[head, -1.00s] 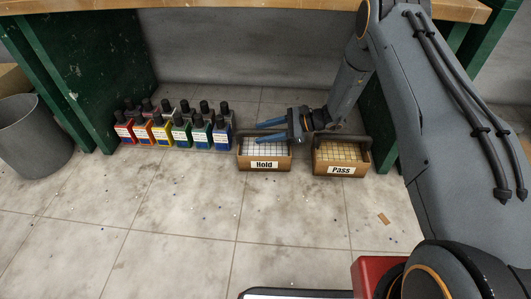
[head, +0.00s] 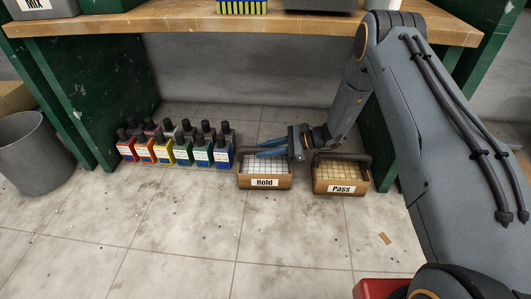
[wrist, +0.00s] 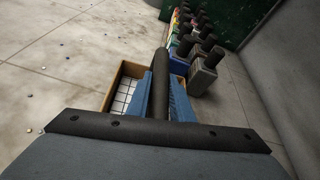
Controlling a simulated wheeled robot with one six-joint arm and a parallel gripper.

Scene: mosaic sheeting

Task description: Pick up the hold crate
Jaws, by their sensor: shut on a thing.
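The hold crate (head: 247,184) is a small tan box with a white "Hold" label and white tiles inside, on the floor under the bench. My gripper (head: 262,149) reaches in from the right over its back part. In the wrist view the blue fingers are shut on the crate's dark handle bar (wrist: 161,75), one on each side. The crate's tan rim (wrist: 113,85) and white tiles show beside the fingers. The crate looks level and I see no clear gap beneath it. The fingers hide part of the handle in the head view.
The Pass crate (head: 323,188), with yellowish tiles, stands close to the right. Several coloured bottles (head: 181,151) stand in rows to the left. A grey bin (head: 38,155) is at far left. The wooden bench top (head: 300,37) is overhead. The front floor is mostly clear.

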